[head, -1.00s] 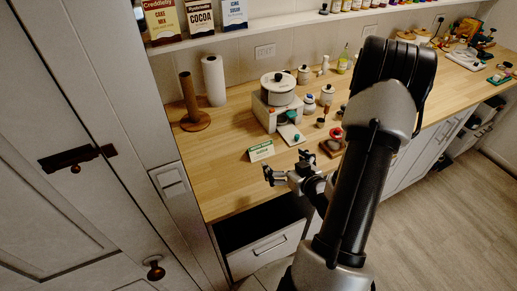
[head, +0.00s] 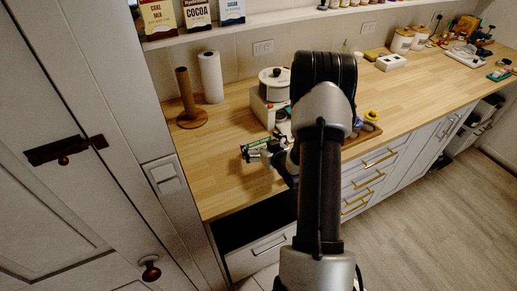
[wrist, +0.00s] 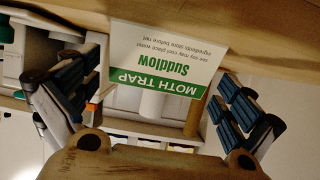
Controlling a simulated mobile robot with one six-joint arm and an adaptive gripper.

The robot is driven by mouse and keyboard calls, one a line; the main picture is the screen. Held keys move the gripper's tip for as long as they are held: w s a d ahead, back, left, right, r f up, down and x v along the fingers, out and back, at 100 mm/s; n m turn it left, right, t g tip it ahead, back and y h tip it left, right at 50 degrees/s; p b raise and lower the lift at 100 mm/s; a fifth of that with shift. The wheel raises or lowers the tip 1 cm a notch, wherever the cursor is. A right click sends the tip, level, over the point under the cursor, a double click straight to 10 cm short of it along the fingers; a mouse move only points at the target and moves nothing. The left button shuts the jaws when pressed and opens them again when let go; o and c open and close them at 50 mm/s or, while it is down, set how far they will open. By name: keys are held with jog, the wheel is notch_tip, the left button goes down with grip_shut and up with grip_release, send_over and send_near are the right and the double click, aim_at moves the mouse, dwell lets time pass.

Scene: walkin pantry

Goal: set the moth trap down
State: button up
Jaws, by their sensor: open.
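The moth trap is a small white and green card. In the wrist view the moth trap (wrist: 165,62) appears upside down, with its lettering towards me and its base edge against the wooden counter. In the head view the moth trap (head: 258,143) shows as a green and white strip, partly hidden by my gripper (head: 259,152). In the wrist view my gripper (wrist: 158,85) is open, with one dark-padded finger on each side of the card. A gap shows at the left finger; contact at the right finger cannot be told.
The wooden counter (head: 228,169) is bare to the left and in front of the card. A white appliance with a pot (head: 273,82) stands behind. A paper towel roll (head: 211,78) and a wooden holder (head: 190,105) stand at the back left. A drawer (head: 262,256) is open below.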

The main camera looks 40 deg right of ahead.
jog(key=shift+w+d+f, duration=0.2)
jog(key=shift+w+f, duration=0.05)
jog(key=shift+w, duration=0.35)
jog(key=shift+c, duration=0.4)
jog(key=c, duration=0.7)
jog(key=shift+r, duration=0.1)
